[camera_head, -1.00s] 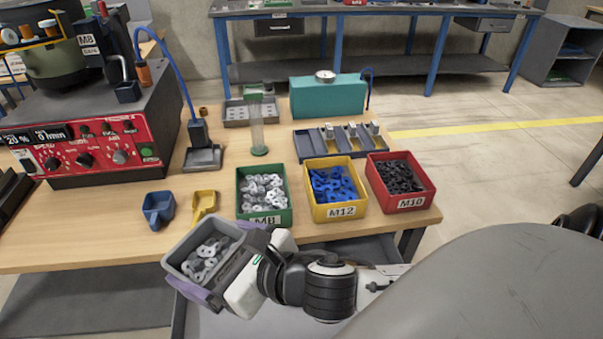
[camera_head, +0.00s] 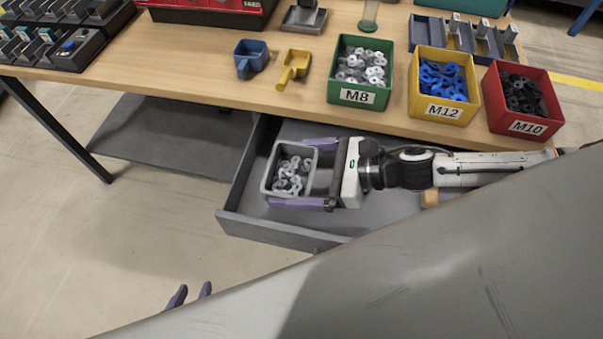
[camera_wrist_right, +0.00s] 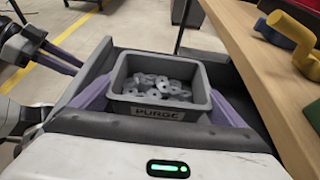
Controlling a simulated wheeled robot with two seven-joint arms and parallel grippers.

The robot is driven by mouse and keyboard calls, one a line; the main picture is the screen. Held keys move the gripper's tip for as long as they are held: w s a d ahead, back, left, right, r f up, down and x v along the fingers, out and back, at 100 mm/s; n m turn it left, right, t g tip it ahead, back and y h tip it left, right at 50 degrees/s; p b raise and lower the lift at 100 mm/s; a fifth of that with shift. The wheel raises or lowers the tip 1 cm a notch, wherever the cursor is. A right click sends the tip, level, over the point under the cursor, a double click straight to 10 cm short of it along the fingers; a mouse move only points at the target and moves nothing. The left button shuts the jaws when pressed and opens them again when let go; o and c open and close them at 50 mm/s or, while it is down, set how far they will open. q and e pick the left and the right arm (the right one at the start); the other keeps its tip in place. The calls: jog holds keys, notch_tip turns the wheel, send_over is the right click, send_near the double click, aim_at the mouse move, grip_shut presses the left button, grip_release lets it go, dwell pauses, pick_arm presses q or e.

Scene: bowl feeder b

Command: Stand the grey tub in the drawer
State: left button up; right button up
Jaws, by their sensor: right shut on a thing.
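The grey tub (camera_head: 267,180) holds several pale, ring-like parts and is upright. My right gripper (camera_head: 290,173) is shut on it, its purple fingers along two opposite sides. The tub is over the left part of the open grey drawer (camera_head: 240,212), within its walls in the head view; I cannot tell whether it touches the drawer floor. In the right wrist view the tub (camera_wrist_right: 160,113) shows a PURGE label between the fingers. My left gripper (camera_head: 191,295) shows only its purple fingertips at the bottom of the head view, apart and empty.
The wooden table (camera_head: 200,85) overhangs behind the drawer. On it stand the green M8 bin (camera_head: 357,97), yellow M12 bin (camera_head: 441,110), red M10 bin (camera_head: 528,127), a blue scoop (camera_head: 250,58) and a yellow scoop (camera_head: 293,67). A tan knob-like piece (camera_head: 430,198) shows beneath my right arm.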

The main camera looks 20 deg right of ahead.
aim_at(293, 188)
jog(key=shift+f+b, duration=0.6)
jog(key=shift+f, duration=2.5)
jog(key=shift+f, duration=0.15)
jog(key=o, duration=0.8)
jog(key=shift+o, duration=0.6)
jog(key=shift+r, duration=0.25)
jog(key=v, duration=1)
jog(key=shift+s+f, duration=0.1)
jog(key=shift+f, duration=0.1)
jog(key=shift+v, duration=1)
